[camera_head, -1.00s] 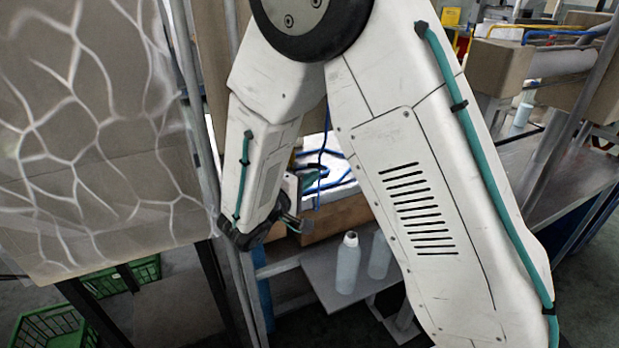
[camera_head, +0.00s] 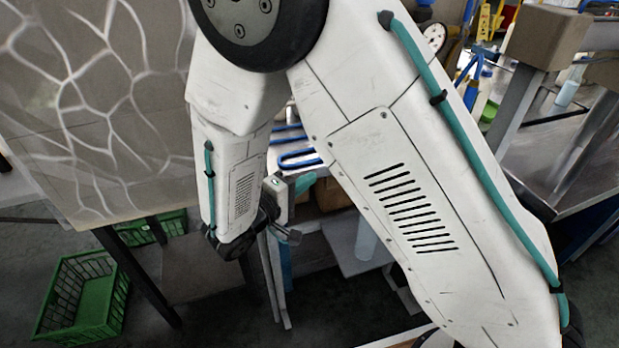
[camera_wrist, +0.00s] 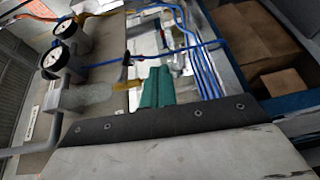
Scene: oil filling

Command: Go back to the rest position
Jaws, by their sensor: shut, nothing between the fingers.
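My gripper (camera_head: 303,184) shows in the head view at the end of my white folded arm, left of the large white link. Its teal fingers also show in the wrist view (camera_wrist: 157,88), close together and with nothing seen between them. The gripper is shut and empty. Part of it is hidden behind its own wrist housing in the head view.
A pale blue bottle (camera_head: 364,241) stands low behind my arm, partly hidden. A veined panel (camera_head: 85,110) is at the left. A green crate (camera_head: 85,295) sits on the floor. Pressure gauges (camera_wrist: 58,42) and blue hoses (camera_wrist: 203,72) show in the wrist view.

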